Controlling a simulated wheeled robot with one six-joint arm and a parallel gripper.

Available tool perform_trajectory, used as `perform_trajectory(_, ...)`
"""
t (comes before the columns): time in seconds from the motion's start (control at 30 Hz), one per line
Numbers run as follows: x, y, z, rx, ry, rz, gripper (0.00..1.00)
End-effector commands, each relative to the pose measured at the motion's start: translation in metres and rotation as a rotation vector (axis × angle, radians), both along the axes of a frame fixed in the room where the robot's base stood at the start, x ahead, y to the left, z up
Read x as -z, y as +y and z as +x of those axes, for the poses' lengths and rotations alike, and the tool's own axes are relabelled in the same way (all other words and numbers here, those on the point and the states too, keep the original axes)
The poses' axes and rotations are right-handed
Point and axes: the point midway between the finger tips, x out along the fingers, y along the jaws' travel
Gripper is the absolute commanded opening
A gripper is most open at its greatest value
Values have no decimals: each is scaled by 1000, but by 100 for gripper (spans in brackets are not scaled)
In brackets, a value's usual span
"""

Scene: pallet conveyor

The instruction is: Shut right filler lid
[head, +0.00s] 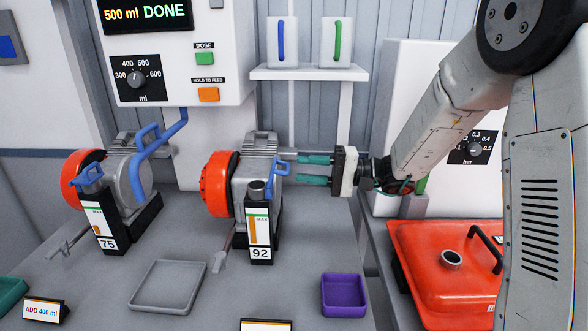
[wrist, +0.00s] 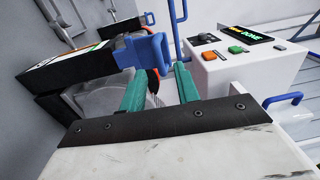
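In the wrist view the blue lid (wrist: 150,50) is just beyond the teal fingertips (wrist: 160,72), and nothing shows gripped. Whether a finger touches the lid cannot be told.
The left pump, marked 75 (head: 107,244), has its own blue lid (head: 87,176). A blue spout (head: 163,140) hangs over it from the dispenser, which reads 500 ml DONE. A grey tray (head: 168,286), a purple tray (head: 344,295) and a red tank (head: 430,285) are nearby.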

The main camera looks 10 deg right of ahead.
Motion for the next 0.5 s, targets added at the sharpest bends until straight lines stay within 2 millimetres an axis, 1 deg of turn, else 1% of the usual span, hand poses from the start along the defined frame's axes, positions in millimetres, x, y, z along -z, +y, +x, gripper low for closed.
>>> perform_trajectory(0.03,0,9,1,-3,0,0,32)
perform_trajectory(0.2,-1,28,5,-3,1,-1,32)
perform_trajectory(0.3,-1,32,6,-1,1,-2,32)
perform_trajectory(0.5,-2,33,6,0,1,-2,32)
